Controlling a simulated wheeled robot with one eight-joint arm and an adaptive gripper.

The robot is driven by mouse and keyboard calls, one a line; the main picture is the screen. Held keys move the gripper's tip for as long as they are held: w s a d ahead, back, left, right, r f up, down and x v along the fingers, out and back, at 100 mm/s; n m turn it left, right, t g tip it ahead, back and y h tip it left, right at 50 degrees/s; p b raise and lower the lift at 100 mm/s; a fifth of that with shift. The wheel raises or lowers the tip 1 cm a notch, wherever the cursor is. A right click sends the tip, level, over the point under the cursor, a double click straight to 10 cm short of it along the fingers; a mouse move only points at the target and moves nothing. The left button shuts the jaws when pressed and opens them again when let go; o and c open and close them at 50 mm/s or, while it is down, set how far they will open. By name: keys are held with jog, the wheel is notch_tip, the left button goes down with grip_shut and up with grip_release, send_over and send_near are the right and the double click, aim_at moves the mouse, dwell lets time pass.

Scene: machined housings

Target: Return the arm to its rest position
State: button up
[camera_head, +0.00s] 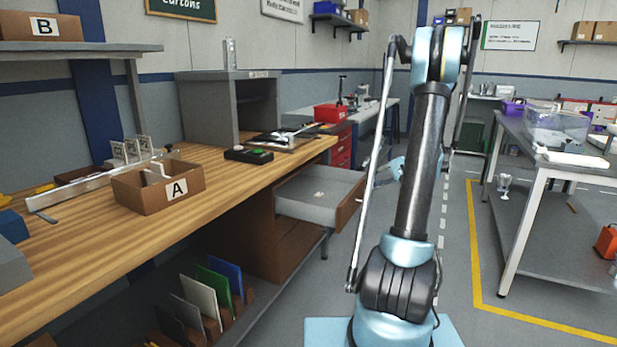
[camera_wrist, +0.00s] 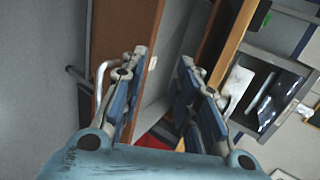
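My arm (camera_head: 420,160) rises in the middle of the head view, bent at a high elbow. Its far part comes down behind the upright link, where a light-blue piece (camera_head: 396,168) shows near the open drawer. My gripper (camera_wrist: 160,68) shows in the wrist view with its two fingers apart and nothing between them. The fingers point toward the drawer's brown front (camera_wrist: 125,28) and the gap behind it. I cannot tell how close they are to it. In the head view the fingers are hidden.
The grey drawer (camera_head: 310,192) stands pulled out from the wooden bench (camera_head: 95,240), close left of my arm. Box A (camera_head: 158,190) and a black button box (camera_head: 249,155) are on the bench. A metal table (camera_head: 545,160) stands right; the floor between is clear.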

jog(key=s+a+r+n+g+h, duration=0.1)
jog(key=s+a+r+h, duration=0.15)
jog(key=s+a, duration=0.65)
jog(key=s+a+r+n+g+h, duration=0.1)
jog(key=s+a+r+g+h, duration=0.15)
jog(key=s, duration=1.15)
jog(key=s+d+f+n+h, duration=0.1)
jog(key=s+d+f+h, duration=0.1)
jog(key=s, duration=0.8)
jog(key=s+d+f+n+t+h, duration=0.1)
jog(key=s+f+h, duration=0.2)
jog(key=s+f, duration=0.3)
jog(key=shift+s+d+f+n+h, duration=0.35)
jog(key=shift+s+d+n+h, duration=0.05)
jog(key=shift+s, duration=1.8)
jog(key=shift+w, duration=0.1)
jog(key=shift+w+f, duration=0.2)
jog(key=shift+w, duration=0.1)
